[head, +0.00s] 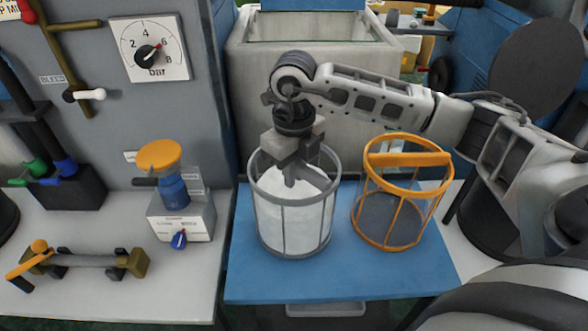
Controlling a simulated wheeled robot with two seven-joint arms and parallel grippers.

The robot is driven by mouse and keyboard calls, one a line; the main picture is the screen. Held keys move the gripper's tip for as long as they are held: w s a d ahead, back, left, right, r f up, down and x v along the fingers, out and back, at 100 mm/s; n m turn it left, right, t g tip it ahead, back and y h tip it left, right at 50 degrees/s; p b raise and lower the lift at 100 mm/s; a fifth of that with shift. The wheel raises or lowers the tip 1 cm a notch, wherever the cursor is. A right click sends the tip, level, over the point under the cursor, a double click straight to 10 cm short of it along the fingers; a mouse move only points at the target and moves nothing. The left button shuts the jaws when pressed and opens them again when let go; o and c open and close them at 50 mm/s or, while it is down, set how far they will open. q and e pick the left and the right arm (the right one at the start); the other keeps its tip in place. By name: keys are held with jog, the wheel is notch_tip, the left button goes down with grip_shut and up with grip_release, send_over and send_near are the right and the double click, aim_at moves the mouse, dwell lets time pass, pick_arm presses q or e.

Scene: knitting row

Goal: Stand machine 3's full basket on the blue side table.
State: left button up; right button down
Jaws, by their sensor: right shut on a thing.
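A grey wire basket (278,215) with white contents (305,215) is at the left part of the blue side table (345,282). It looks upright, with its base on or just above the blue top; I cannot tell which. My right gripper (291,170) reaches down into it from above and is shut on it; the exact grip at the fingertips is partly hidden. An orange wire basket (378,242) with an orange bar across its top stands to the right on the same table and looks empty. My left gripper is not in view.
A grey machine panel with a bar gauge (149,47) rises at the left. On the pale bench are a blue device with an orange cap (160,157) and a clamp-like bar (80,262). A large pale bin (240,80) stands behind the table.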

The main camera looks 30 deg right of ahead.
jog(key=c, duration=1.4)
grip_release()
jog(key=shift+f, duration=0.1)
jog(key=shift+c, duration=0.2)
jog(key=shift+r, duration=0.65)
notch_tip(320, 180, up, 11)
jog(key=shift+r, duration=0.1)
